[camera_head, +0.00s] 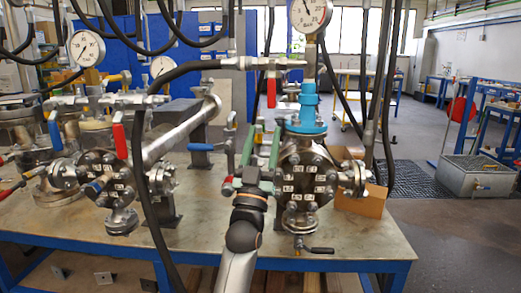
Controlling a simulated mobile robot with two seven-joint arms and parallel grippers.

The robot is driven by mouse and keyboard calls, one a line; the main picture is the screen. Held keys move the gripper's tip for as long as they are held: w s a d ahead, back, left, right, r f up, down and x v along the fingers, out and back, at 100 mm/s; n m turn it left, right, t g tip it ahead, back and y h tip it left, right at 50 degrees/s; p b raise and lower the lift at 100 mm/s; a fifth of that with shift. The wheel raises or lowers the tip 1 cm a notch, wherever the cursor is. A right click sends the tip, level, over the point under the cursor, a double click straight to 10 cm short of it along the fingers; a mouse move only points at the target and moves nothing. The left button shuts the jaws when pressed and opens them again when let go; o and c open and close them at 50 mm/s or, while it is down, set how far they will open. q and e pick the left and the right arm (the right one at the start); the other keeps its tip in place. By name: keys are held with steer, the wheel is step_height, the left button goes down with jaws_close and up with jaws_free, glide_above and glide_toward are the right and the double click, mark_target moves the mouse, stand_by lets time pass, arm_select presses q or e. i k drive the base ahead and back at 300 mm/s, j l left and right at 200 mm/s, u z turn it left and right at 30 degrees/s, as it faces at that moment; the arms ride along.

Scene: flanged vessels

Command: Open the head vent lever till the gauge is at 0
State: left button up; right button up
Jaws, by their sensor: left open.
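A flanged vessel (306,172) with a blue neck fitting (308,104) stands on the bench right of centre. A round white gauge (310,14) sits above it, cut by the top edge; its needle points up and slightly left, and its numbers are too small to read. A red lever (271,90) hangs down from the horizontal pipe left of the gauge stem; I take it as the head vent lever. My left gripper (263,137), with green fingers, is open, just left of the vessel and below the red lever. It appears apart from the lever. My right gripper is not in view.
A second flanged vessel (101,173) with hoses and another gauge (86,49) stands at the left. A black hose (141,170) hangs across the left front. A cardboard box (362,201) is right of the vessel. The bench front (200,228) is mostly clear.

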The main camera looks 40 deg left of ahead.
mark_target(200, 148)
steer(key=u, duration=1.45)
steer(key=i+l, duration=0.1)
steer(key=l, duration=0.25)
steer(key=l+z, duration=0.15)
steer(key=l, duration=0.2)
steer(key=i+l, duration=0.15)
steer(key=l, duration=0.15)
steer(key=i+l+z, duration=0.15)
steer(key=l, duration=0.2)
steer(key=k, duration=0.05)
